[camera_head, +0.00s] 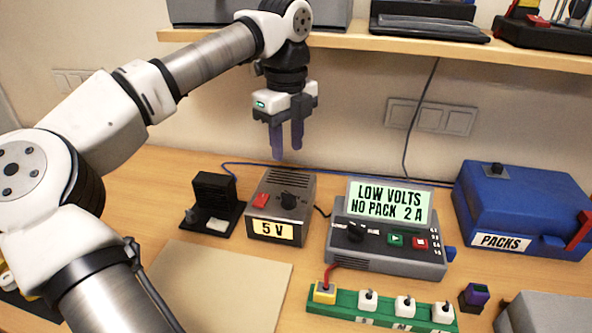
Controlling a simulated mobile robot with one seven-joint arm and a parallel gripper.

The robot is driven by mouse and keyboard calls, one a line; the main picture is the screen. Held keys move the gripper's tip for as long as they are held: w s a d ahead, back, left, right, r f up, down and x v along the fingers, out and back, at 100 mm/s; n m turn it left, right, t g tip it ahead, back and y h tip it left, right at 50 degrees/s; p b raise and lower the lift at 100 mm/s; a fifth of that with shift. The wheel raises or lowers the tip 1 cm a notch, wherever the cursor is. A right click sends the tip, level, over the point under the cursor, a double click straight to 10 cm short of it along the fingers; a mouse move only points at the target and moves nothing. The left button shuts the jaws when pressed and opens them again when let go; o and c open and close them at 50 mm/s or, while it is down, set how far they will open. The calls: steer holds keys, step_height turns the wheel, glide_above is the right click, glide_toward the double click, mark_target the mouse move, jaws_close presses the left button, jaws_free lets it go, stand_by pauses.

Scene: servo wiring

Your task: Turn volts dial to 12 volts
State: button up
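The volts dial (289,201) is a dark round knob on the sloped top of a small grey power supply box (308,202). A lit label (273,230) on the box's front reads 5 V. My gripper (287,151) hangs above and behind the box, pointing down. Its two purple fingers are apart with a gap between them, holding nothing. It touches neither the box nor the dial. The dial's pointer is too small to read.
A grey tester (346,256) right of the box displays LOW VOLTS NO PACK 2 A. A black stand (211,203) is close on the left. A green strip (381,309) and blue PACKS case (520,205) are farther right. A shelf (480,48) overhangs the back.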

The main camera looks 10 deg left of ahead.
mark_target(288, 195)
step_height(288, 195, down, 12)
steer(key=shift+w+r+p, duration=0.1)
steer(key=shift+w+p, duration=0.05)
steer(key=shift+p, duration=0.9)
steer(key=shift+c, duration=0.2)
jaws_close()
